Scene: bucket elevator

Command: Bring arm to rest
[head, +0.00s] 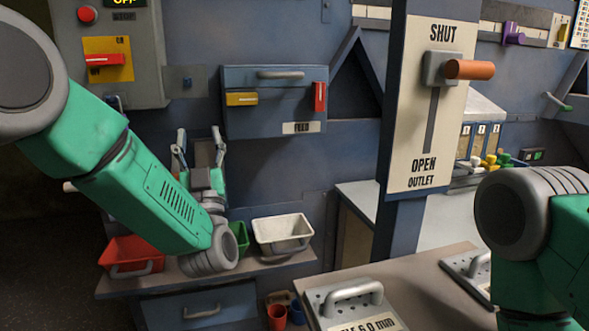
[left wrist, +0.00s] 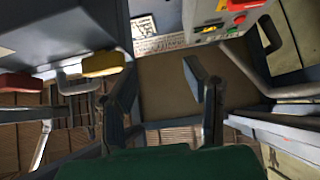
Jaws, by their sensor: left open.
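My left arm (head: 125,175) comes in from the left and bends back at its elbow above the shelf. My left gripper (head: 199,148) points upward, open and empty, in front of the wall below the blue-grey lidded box (head: 275,115). In the left wrist view the open left gripper (left wrist: 165,88) has nothing between its fingers. Part of my right arm (head: 545,235) shows at the right edge of the head view; its gripper is out of view.
A shelf holds a red bin (head: 132,252), a green bin (head: 239,237) partly hidden by my arm, and a white bin (head: 283,232). An outlet lever panel (head: 430,110) has its orange handle (head: 469,69) at SHUT. A handled plate (head: 352,305) lies on the front table.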

